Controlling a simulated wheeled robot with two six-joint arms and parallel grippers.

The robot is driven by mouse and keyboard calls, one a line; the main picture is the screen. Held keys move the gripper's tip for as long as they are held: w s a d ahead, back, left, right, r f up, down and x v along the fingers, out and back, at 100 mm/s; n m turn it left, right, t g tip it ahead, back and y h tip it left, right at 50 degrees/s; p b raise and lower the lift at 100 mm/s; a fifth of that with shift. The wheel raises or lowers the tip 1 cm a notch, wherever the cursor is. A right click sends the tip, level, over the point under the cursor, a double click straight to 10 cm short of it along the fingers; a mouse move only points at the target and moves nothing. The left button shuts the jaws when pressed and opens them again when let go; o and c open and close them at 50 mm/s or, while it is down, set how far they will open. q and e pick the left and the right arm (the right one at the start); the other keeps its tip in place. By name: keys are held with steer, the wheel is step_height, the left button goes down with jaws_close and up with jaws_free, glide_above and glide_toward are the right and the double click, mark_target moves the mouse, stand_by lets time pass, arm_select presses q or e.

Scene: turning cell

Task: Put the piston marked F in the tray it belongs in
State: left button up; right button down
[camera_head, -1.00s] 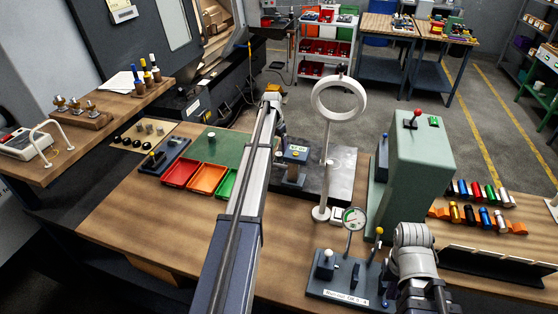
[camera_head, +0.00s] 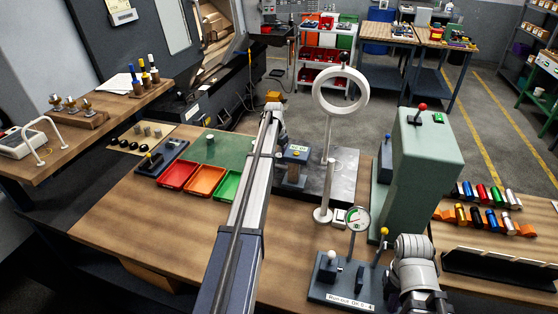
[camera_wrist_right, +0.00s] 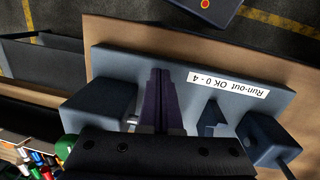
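A red tray (camera_head: 179,174), an orange tray (camera_head: 205,179) and a green tray (camera_head: 228,186) stand in a row left of my left arm; they look empty where seen. No letter F is readable. A small grey cylinder (camera_head: 210,140) stands on the green mat (camera_head: 222,152); I cannot tell whether it is a piston. My left gripper (camera_head: 281,138) is small and partly hidden by its arm, near a gauge with a display (camera_head: 297,153); its fingers are unclear. My right gripper (camera_wrist_right: 162,100) is shut and looks empty, above the run-out fixture (camera_wrist_right: 105,65).
A ring on a stand (camera_head: 341,92) and a green press (camera_head: 420,165) rise beyond the run-out fixture, which has a dial (camera_head: 355,218). Several coloured cylinders (camera_head: 487,216) lie at the right. The front left of the table is clear.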

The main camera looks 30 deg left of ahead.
mark_target(279, 155)
arm_select(q)
jaws_close()
stand_by(0.5)
